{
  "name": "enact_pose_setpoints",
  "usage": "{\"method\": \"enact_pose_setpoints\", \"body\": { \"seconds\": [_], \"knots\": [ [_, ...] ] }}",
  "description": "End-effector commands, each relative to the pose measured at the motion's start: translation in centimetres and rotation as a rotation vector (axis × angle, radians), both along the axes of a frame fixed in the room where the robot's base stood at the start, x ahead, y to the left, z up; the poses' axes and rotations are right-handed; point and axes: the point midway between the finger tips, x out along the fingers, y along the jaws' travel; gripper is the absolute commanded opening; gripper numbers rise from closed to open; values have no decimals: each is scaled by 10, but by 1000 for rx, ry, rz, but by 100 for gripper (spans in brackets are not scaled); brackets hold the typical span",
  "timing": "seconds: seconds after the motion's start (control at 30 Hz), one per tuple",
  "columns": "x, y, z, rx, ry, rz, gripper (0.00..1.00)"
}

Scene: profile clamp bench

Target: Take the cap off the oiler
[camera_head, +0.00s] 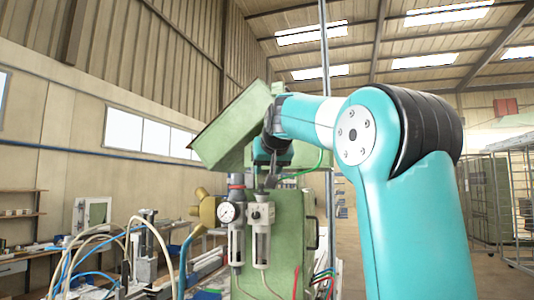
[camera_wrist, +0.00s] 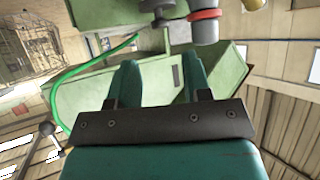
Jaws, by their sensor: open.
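The oiler (camera_head: 261,225) is the right one of two pale units with clear bowls on the green machine's front. A small dark cap (camera_head: 262,197) appears to sit on its top, just below my gripper (camera_head: 264,177). In the wrist view, a dark grey round part, apparently the cap (camera_wrist: 158,7), shows at the top edge, beyond the fingertips. My gripper (camera_wrist: 160,65) is open there, with two teal fingers apart and nothing between them. The fingertips look clear of the cap. My arm and wrist partly hide the space above the oiler.
The pressure gauge unit (camera_head: 236,235) stands close left of the oiler; its red-ringed knob (camera_wrist: 205,14) is close to the right finger's line. A tilted green housing (camera_head: 232,130) is behind my wrist. Hoses (camera_head: 150,228) crowd the bench at left.

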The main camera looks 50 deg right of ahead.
Motion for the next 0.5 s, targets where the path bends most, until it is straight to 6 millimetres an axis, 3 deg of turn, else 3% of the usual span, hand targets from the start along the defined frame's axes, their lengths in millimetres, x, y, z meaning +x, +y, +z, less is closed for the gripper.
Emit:
{"method": "enact_pose_setpoints", "body": {
  "seconds": [0.5],
  "knots": [
    [24, -19, -17, -1, -1, -2, 45]
  ]
}}
